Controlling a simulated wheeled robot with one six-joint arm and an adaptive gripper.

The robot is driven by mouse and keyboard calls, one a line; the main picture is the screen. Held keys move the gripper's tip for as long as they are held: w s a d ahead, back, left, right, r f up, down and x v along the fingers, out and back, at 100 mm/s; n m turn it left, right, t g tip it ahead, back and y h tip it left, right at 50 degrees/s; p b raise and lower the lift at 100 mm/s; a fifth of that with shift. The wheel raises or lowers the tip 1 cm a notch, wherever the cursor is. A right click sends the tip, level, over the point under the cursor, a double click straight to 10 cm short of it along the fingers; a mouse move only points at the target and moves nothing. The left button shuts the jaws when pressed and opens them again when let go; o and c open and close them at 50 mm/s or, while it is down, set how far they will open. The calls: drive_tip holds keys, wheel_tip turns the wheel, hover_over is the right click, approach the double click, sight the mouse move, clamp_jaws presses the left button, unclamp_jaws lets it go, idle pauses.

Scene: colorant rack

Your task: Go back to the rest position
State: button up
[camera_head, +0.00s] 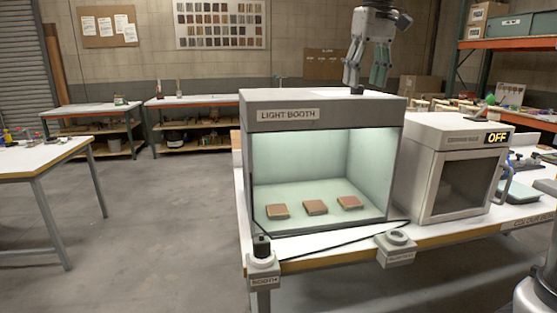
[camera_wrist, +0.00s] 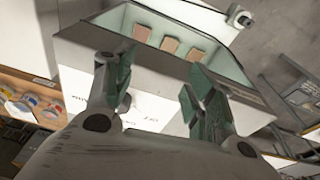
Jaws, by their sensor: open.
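My gripper (camera_head: 367,66) hangs fingers down above the top of the light booth (camera_head: 318,113) in the head view. Its two fingers are spread and nothing is between them. In the wrist view my gripper (camera_wrist: 158,100) is also open and empty, with the booth's top panel below it. The lit booth holds three brown sample tiles (camera_head: 315,207) in a row on its floor. The tiles also show in the wrist view (camera_wrist: 170,45).
A white oven-like cabinet (camera_head: 452,165) with an "OFF" display stands right of the booth on the same table. Shelving (camera_head: 506,43) stands at the right. The floor (camera_head: 150,230) at left is clear.

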drive_tip(key=s+d+f+m+t, duration=0.1)
drive_tip(key=s+d+f, duration=0.7)
drive_tip(key=s+f, duration=0.2)
drive_tip(key=s+d+f+m+t, duration=0.1)
drive_tip(key=s+d+f+m, duration=0.1)
drive_tip(key=s+d+f, duration=0.6)
drive_tip(key=s+f, duration=0.3)
drive_tip(key=s, duration=0.4)
drive_tip(key=shift+s+d+t, duration=0.2)
drive_tip(key=shift+s+t, duration=0.05)
drive_tip(key=shift+t, duration=0.05)
idle(0.6)
